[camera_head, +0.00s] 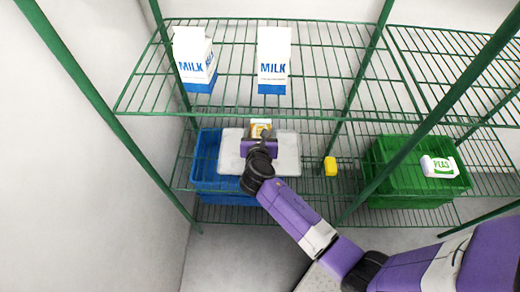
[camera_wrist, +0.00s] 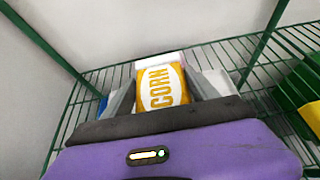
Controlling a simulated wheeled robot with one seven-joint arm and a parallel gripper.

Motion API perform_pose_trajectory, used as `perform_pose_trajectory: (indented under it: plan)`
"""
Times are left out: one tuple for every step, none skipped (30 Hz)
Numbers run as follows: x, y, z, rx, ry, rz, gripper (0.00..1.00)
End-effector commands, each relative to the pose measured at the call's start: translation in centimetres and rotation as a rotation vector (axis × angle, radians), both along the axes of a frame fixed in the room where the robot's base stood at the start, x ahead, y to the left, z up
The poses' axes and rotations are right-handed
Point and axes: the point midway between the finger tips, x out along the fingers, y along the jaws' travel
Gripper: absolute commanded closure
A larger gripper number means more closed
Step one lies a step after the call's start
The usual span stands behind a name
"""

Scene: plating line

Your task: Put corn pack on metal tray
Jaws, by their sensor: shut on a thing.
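The corn pack (camera_head: 260,126), yellow and white, shows just past my gripper (camera_head: 260,139) in the head view. In the wrist view the corn pack (camera_wrist: 160,86) stands between the two grey fingers of my gripper (camera_wrist: 162,92), its CORN label facing the camera. My gripper is shut on it. The metal tray (camera_head: 289,160) is a pale grey slab on the lower shelf level, by the blue crate. My gripper and the pack are over the tray's middle to far part in the head view. I cannot tell whether the pack touches the tray.
A blue crate (camera_head: 206,165) lies around the tray's left side. A green crate (camera_head: 390,158) with a peas pack (camera_head: 438,167) is at right. A small yellow item (camera_head: 330,167) sits between them. Two milk cartons (camera_head: 274,62) (camera_head: 194,60) stand on the upper wire shelf. Green posts frame the rack.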

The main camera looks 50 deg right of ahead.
Motion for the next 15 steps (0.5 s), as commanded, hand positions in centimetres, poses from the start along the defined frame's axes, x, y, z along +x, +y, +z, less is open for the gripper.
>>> perform_pose_trajectory:
  plan:
    - [0.0,0.0,-1.3,-0.001,0.002,0.002,0.88]
    - [0.1,0.0,-1.9,-0.001,0.002,0.002,0.88]
    - [0.1,0.0,-2.5,-0.001,0.001,0.002,0.88]
    - [0.1,0.0,-2.9,-0.001,0.002,0.002,0.88]
    - [0.1,0.1,-3.3,-0.001,-0.001,0.002,0.88]
    - [0.1,0.1,-3.7,-0.001,-0.001,0.003,0.88]
    - [0.1,0.1,-3.9,-0.001,-0.001,0.003,0.88]
    - [0.1,0.1,-4.0,-0.001,-0.002,0.003,0.88]
    - [0.1,0.1,-4.2,-0.002,-0.003,0.003,0.88]
    - [0.1,0.1,-4.4,-0.001,-0.002,0.003,0.88]
    - [0.1,0.1,-4.6,-0.001,-0.002,0.003,0.88]
    - [0.1,0.1,-5.0,-0.001,-0.001,0.003,0.88]
    - [0.1,0.1,-5.4,0.000,0.000,0.003,0.88]
    - [0.1,0.1,-5.8,0.000,0.000,0.003,0.88]
    - [0.1,0.1,-6.4,-0.002,0.000,0.004,0.88]
